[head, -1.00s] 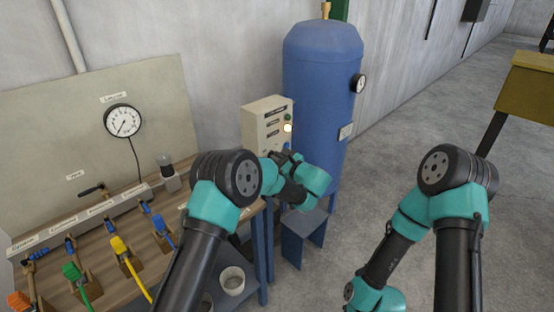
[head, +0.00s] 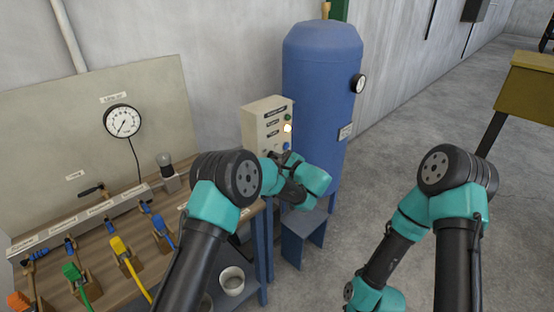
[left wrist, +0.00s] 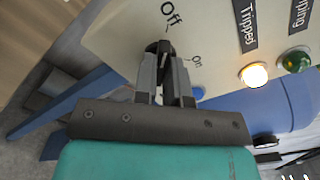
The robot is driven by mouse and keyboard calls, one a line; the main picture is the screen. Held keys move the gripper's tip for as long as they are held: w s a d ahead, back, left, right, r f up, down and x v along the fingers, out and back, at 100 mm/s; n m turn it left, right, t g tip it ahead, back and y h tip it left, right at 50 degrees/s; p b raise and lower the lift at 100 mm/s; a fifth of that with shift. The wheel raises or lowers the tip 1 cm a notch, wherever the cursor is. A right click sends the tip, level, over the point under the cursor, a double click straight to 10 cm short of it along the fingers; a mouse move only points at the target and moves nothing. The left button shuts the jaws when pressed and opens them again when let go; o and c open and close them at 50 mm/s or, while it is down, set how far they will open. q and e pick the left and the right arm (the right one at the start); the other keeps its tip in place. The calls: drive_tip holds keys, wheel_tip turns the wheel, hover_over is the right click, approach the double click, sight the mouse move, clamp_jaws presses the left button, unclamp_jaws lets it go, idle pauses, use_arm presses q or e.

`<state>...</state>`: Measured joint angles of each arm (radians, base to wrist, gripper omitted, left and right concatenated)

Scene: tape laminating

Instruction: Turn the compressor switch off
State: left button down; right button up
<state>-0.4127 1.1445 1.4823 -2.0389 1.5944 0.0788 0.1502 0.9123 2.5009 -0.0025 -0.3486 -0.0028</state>
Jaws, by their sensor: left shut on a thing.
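The cream compressor control box (head: 255,128) stands in front of the blue tank. My left gripper (head: 276,157) is at the box's lower front and hides the switch in the head view. In the left wrist view, the dark switch knob (left wrist: 158,47) sits between the fingertips of my left gripper (left wrist: 163,62), which is shut on it. An "Off" label (left wrist: 172,13) is above the knob and an "On" label (left wrist: 196,60) is to its right. The "Tripped" lamp (left wrist: 254,75) glows; the green lamp (left wrist: 294,61) looks dark. My right arm shows, but its gripper does not.
The blue tank (head: 322,90) with a side gauge (head: 360,84) stands behind the box. A workbench at left holds coloured hose fittings and a panel with a pressure gauge (head: 122,121). Open floor (head: 430,110) lies to the right.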

use_arm(q)
drive_tip(key=c, duration=1.2)
unclamp_jaws()
drive_tip(key=v, duration=1.7)
drive_tip(key=shift+s+d+r, duration=0.1)
drive_tip(key=shift+s+d, duration=0.05)
drive_tip(key=shift+s, duration=0.05)
